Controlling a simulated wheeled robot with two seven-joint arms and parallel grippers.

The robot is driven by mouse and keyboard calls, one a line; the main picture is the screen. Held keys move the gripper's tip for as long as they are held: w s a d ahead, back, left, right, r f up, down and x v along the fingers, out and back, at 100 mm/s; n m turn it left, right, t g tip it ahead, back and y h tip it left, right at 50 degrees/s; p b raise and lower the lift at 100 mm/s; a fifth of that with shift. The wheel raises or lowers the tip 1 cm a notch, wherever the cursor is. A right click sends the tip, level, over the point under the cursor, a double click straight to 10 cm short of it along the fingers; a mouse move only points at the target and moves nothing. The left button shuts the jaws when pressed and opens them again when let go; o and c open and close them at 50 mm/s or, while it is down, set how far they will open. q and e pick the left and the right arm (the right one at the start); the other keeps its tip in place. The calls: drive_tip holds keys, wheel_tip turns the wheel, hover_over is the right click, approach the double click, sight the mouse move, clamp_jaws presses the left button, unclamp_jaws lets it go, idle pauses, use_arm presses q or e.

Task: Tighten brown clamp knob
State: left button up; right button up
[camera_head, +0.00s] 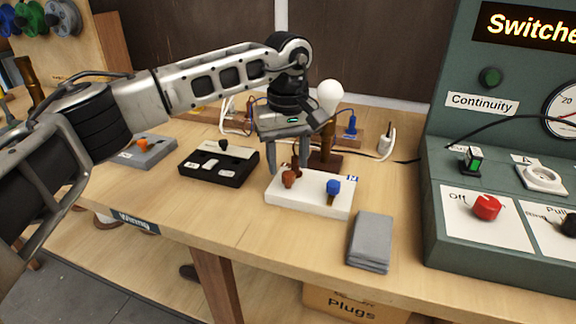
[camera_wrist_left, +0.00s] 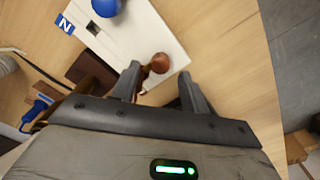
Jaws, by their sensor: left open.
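The brown clamp knob (camera_head: 289,179) stands on the left part of a white terminal block (camera_head: 305,205). A blue knob (camera_head: 333,187) stands on its right part, beside a blue N label. My left gripper (camera_head: 287,172) points down just behind the brown knob, its jaws open. In the left wrist view the brown knob (camera_wrist_left: 160,63) lies ahead of the two fingertips (camera_wrist_left: 160,75), nearer the left finger, and nothing is gripped. I cannot tell whether the left finger touches the knob. The blue knob (camera_wrist_left: 106,7) is at the top edge there. My right gripper is not in view.
A lamp with a white bulb (camera_head: 330,95) stands behind the block. A black switch box (camera_head: 218,163) and a grey box (camera_head: 146,150) are to the left. A folded grey cloth (camera_head: 371,241) lies in front right. A green test console (camera_head: 490,240) fills the right side.

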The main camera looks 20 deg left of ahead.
sight(288, 173)
use_arm(q)
wheel_tip(288, 173, up, 14)
idle(0.3)
drive_tip(key=shift+s+f, duration=0.1)
drive_tip(key=shift+f, duration=0.05)
